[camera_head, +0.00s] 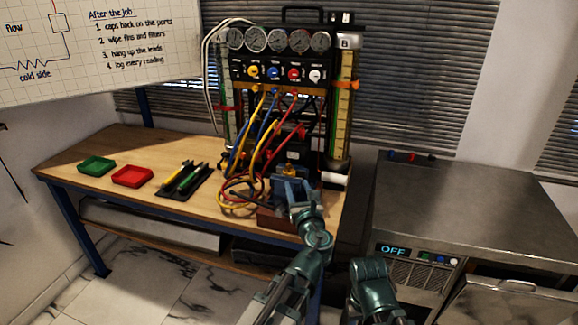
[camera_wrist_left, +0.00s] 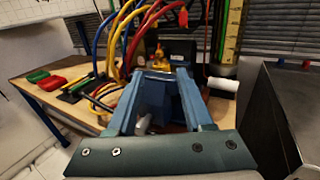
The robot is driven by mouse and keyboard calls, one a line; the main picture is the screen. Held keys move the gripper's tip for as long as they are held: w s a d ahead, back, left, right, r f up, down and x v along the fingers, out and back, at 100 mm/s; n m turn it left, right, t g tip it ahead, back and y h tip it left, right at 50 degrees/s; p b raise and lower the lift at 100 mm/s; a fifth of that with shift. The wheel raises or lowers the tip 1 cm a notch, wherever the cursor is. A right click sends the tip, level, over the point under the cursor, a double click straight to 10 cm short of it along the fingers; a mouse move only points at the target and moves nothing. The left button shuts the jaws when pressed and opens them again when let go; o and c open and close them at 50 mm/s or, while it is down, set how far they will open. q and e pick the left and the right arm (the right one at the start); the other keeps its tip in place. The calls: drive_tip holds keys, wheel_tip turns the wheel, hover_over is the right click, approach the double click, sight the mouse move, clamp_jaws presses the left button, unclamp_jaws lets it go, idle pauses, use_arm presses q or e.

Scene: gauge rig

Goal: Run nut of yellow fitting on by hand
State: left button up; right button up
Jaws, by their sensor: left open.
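A small yellow fitting (camera_head: 290,171) stands upright at the front of the bench, below the hoses. It also shows in the left wrist view (camera_wrist_left: 159,56), just beyond and between my left fingertips. A dark blue block with a grey bar, perhaps a vise (camera_wrist_left: 163,98), sits below it. My left gripper (camera_head: 291,186) is open, its two fingers pointing at the fitting with a gap between them. I cannot tell whether a finger touches the fitting, and its nut is too small to make out. My right gripper does not show.
The gauge rig (camera_head: 275,71) stands behind, with yellow, blue and red hoses (camera_head: 262,135) hanging close by the fitting. A green tray (camera_head: 96,165), a red tray (camera_head: 132,176) and a black tool tray (camera_head: 184,180) lie left. A metal-topped unit (camera_head: 460,200) stands right.

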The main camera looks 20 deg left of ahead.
sight(290, 165)
use_arm(q)
drive_tip(key=x, duration=1.3)
drive_tip(key=shift+w+a, duration=0.1)
drive_tip(key=shift+w, duration=0.05)
clamp_jaws()
